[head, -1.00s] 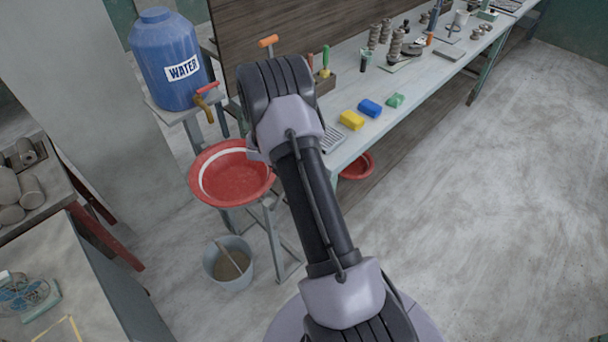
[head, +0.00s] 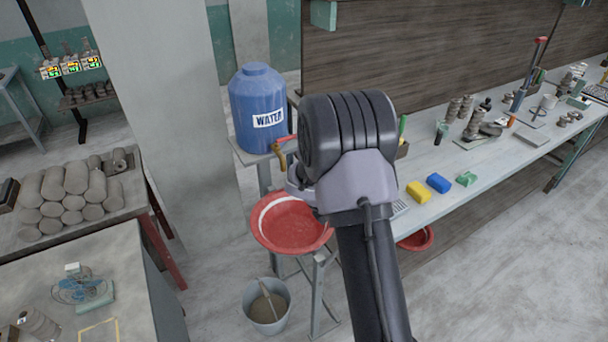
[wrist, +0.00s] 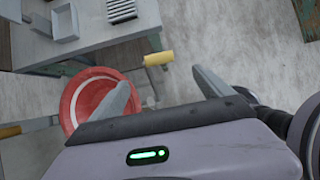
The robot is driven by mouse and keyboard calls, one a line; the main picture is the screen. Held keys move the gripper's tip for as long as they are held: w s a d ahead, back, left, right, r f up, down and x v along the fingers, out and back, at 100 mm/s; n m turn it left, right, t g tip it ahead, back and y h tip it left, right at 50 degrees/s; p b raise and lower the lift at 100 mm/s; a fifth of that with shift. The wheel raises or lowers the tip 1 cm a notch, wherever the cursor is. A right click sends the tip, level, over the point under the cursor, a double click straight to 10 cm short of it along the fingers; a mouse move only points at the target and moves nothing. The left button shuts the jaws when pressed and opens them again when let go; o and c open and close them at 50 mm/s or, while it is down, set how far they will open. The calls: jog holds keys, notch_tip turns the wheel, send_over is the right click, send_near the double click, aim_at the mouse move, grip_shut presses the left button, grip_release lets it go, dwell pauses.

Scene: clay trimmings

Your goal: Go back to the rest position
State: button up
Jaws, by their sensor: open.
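My gripper (wrist: 161,77) shows in the wrist view with its two grey fingers apart and nothing between them. Below the fingers in that picture are a red basin (wrist: 78,82), at the left finger, and a small yellow cylindrical thing (wrist: 158,58) that I cannot identify. In the head view my dark and lilac arm rises through the middle and hides most of the gripper. The arm stands in front of the red basin (head: 285,237) and the workbench.
A blue water barrel (head: 258,95) stands behind the basin, with a grey bucket (head: 282,288) on the floor below. Tables with clay stand left. Floor at lower right is clear.

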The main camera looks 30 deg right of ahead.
jog(key=s+a+r+m+t+y+b, duration=0.2)
jog(key=s+a+r+m+b, duration=0.4)
jog(key=a+r+m+b, duration=0.3)
jog(key=s+a+m+t+y+b, duration=0.3)
jog(key=s+a+m+y+b, duration=0.3)
jog(key=s+a+m, duration=0.7)
jog(key=s+a+b, duration=0.1)
jog(key=s+a, duration=0.1)
jog(key=a, duration=0.4)
jog(key=shift+s+r+m+t, duration=0.3)
jog(key=shift+s+r+m, duration=0.1)
jog(key=shift+f, duration=0.1)
